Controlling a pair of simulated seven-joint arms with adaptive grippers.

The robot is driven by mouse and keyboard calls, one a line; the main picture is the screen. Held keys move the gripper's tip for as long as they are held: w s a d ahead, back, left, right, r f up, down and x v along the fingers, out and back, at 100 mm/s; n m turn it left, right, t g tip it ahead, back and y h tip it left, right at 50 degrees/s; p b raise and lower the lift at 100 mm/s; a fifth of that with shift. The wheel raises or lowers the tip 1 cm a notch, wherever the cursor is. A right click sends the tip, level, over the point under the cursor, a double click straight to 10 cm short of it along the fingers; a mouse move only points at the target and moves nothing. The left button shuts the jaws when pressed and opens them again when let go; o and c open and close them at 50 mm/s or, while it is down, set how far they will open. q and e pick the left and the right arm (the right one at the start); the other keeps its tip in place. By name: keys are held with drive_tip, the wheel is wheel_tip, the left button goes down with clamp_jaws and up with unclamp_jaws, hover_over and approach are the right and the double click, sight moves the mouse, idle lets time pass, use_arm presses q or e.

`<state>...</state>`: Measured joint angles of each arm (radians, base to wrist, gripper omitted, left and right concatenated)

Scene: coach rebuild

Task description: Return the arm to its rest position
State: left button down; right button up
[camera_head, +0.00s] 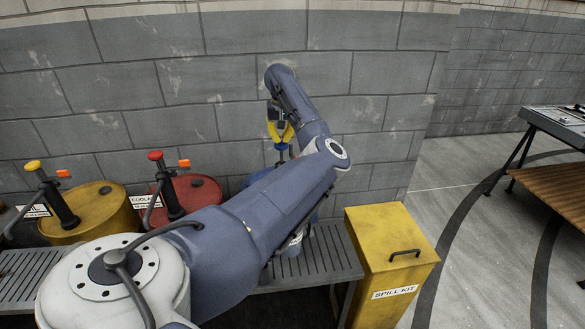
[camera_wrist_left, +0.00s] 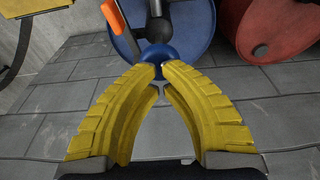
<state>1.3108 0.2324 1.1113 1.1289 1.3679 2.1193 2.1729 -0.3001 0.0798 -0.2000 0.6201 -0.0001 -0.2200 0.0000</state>
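My left arm comes in from the lower left of the head view and reaches the back wall. My left gripper (camera_head: 281,143) has yellow fingers pointing down over the blue drum. In the left wrist view the fingers (camera_wrist_left: 159,70) converge with a small gap at the blue ball knob (camera_wrist_left: 157,53) of the blue drum's pump; they appear closed on it. The blue drum (camera_wrist_left: 190,35) shows behind the knob; in the head view my arm largely hides it. My right gripper is not in view.
A yellow drum (camera_head: 100,203) and a red drum (camera_head: 200,192) with hand pumps stand left of the blue drum, by a slatted bench (camera_head: 325,255). A yellow spill kit box (camera_head: 385,260) stands right of my arm. Open floor lies further right, before a table (camera_head: 560,125).

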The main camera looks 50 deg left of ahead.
use_arm(q)
drive_tip(key=shift+r, duration=1)
drive_tip(key=shift+r, duration=0.1)
drive_tip(key=shift+r, duration=2.9)
